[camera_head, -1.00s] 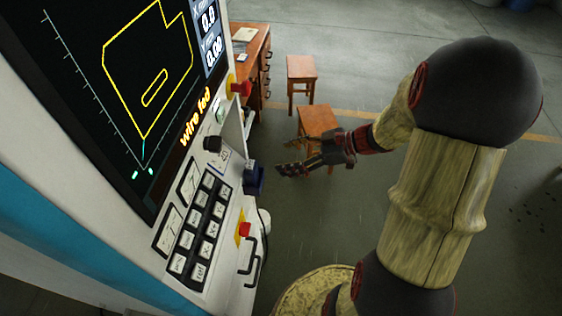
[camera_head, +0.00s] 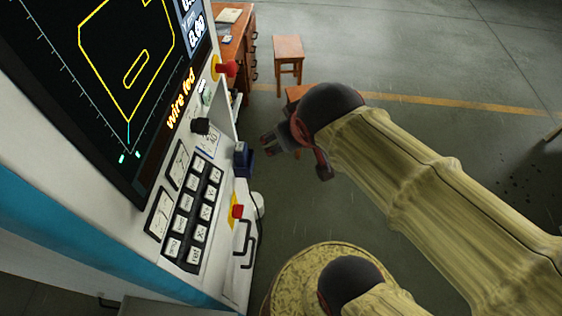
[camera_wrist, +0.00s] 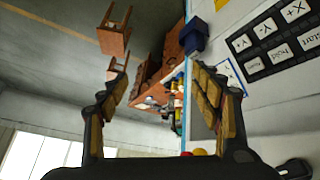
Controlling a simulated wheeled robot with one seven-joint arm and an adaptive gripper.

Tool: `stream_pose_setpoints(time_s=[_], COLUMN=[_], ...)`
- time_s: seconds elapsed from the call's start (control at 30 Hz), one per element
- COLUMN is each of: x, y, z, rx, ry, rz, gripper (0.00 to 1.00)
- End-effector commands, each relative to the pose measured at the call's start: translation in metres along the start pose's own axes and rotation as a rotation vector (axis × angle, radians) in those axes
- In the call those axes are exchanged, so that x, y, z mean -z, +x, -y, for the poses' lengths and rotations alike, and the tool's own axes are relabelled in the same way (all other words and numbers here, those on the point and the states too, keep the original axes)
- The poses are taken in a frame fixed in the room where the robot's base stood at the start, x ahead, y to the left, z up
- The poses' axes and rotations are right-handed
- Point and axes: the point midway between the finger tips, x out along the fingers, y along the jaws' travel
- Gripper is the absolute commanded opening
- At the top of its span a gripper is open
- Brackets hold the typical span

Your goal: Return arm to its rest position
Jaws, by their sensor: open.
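My gripper (camera_head: 268,143) is in front of the machine's control panel, to the right of its keypad in the head view, partly hidden behind my own arm. In the wrist view my gripper (camera_wrist: 165,85) shows its two fingers wide apart with nothing between them. My arm (camera_head: 410,170) is bent and reaches from the lower right of the head view up to the middle.
The white machine (camera_head: 160,265) with its screen, keypad (camera_head: 190,210), red buttons and blue block (camera_head: 244,160) stands at left. A wooden desk (camera_head: 237,40) and stool (camera_head: 288,55) stand behind. The floor (camera_head: 430,45) at right is largely clear.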

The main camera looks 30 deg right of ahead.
Motion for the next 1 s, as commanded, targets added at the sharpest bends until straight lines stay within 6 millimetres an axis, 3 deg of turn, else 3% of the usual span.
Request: stream_pose_setpoints(time_s=[0.1,0.2,0.53,0.67,1.0], x=[-0.032,-0.045,-0.049,-0.054,-0.089], y=[-0.019,-0.026,-0.027,-0.018,0.03], z=[0.033,0.046,0.048,0.05,0.057], rx=[0.099,0.142,0.15,0.15,0.149], ry=[0.011,0.015,0.016,0.017,0.017], rz=[0.073,0.107,0.116,0.116,0.116], gripper=[0.64,0.64,0.64,0.64,0.64])
